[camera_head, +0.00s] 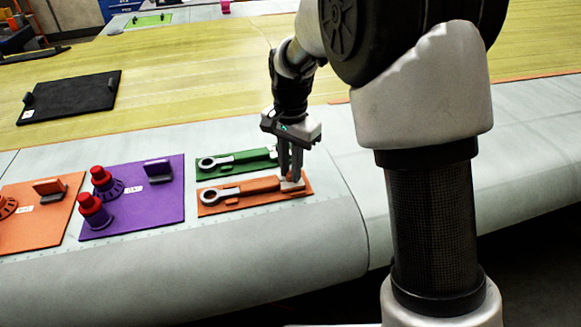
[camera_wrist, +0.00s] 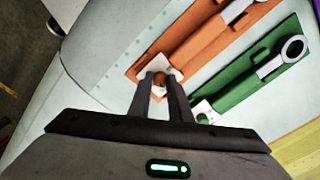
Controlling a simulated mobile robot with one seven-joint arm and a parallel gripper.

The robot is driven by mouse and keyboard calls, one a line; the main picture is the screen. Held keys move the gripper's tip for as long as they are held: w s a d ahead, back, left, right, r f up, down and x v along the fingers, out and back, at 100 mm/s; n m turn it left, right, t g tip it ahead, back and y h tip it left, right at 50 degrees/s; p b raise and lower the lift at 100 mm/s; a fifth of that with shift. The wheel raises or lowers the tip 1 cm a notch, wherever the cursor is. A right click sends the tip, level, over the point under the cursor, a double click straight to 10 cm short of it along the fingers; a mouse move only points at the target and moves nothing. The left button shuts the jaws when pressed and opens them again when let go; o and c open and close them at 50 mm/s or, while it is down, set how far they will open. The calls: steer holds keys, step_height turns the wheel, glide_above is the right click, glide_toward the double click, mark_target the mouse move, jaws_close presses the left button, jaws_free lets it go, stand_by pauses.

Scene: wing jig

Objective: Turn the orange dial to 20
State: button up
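An orange panel (camera_head: 239,198) lies on the grey wing surface, with a grey ring-ended handle along it. A small orange-brown knob (camera_wrist: 160,79) stands on a white square (camera_head: 292,185) at the panel's right end; this looks like the dial. Its scale and setting are too small to read. My gripper (camera_head: 291,174) points down over that end. In the wrist view my fingertips (camera_wrist: 160,75) are close together, one on each side of the knob, partly hiding it. I cannot tell whether they press on it.
A similar green panel (camera_head: 233,163) lies right behind. To the left are a purple board (camera_head: 155,206) with red-topped knobs and another orange board (camera_head: 45,225) cut off by the picture edge. A black board (camera_head: 70,98) lies farther back. The wing's rounded front edge is close.

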steer(key=o, duration=0.4)
step_height(320, 180, up, 17)
steer(key=shift+r, duration=0.2)
stand_by(0.4)
steer(key=s+d+r+n+t, duration=0.2)
steer(key=s+d+r+n, duration=0.15)
steer(key=s+d, duration=0.6)
steer(key=s+d+f+n+t, duration=0.1)
steer(key=s, duration=0.3)
steer(key=s+d+f+n+t, duration=0.1)
steer(key=s+d+f, duration=0.1)
steer(key=s, duration=0.3)
steer(key=s+d+f+n+t, duration=0.1)
steer(key=s+d+f+n, duration=0.1)
steer(key=s, duration=0.2)
steer(key=shift+s+d+f+t, duration=0.1)
steer(key=shift+s+f+t, duration=0.1)
steer(key=shift+t, duration=0.1)
